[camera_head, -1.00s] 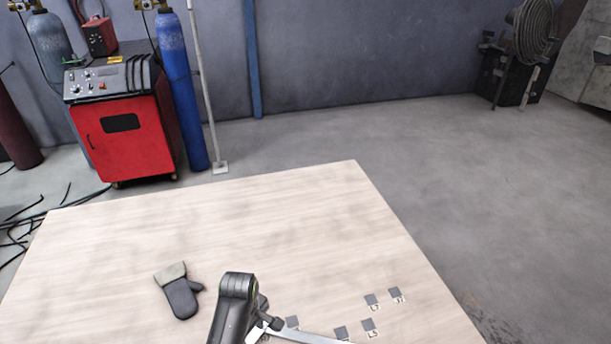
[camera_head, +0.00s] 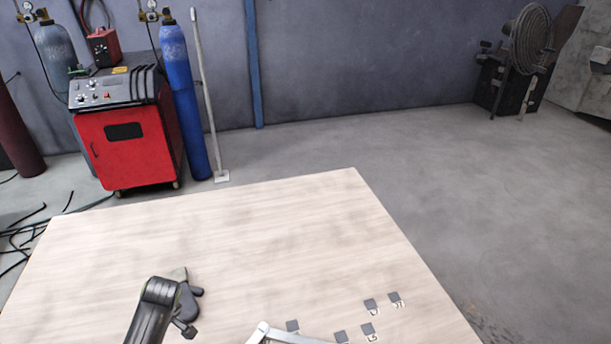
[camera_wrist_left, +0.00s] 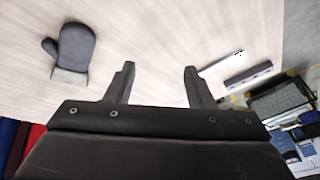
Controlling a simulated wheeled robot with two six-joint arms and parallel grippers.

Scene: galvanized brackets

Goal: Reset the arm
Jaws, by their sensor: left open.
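My left arm reaches over the pale wooden table (camera_head: 250,225) at its lower left in the head view, and its jaws are not clear there. In the left wrist view the left gripper (camera_wrist_left: 159,68) shows two separated fingers with nothing between them; it is open. The table top lies beyond the fingertips. My right gripper is in neither view.
A dark mitten with a pale cuff (camera_head: 196,303) is partly hidden behind my left arm; the left wrist view shows it whole (camera_wrist_left: 76,46). A bent pale metal piece (camera_head: 290,336) and several grey squares (camera_head: 371,304) lie front right. The table's middle is clear.

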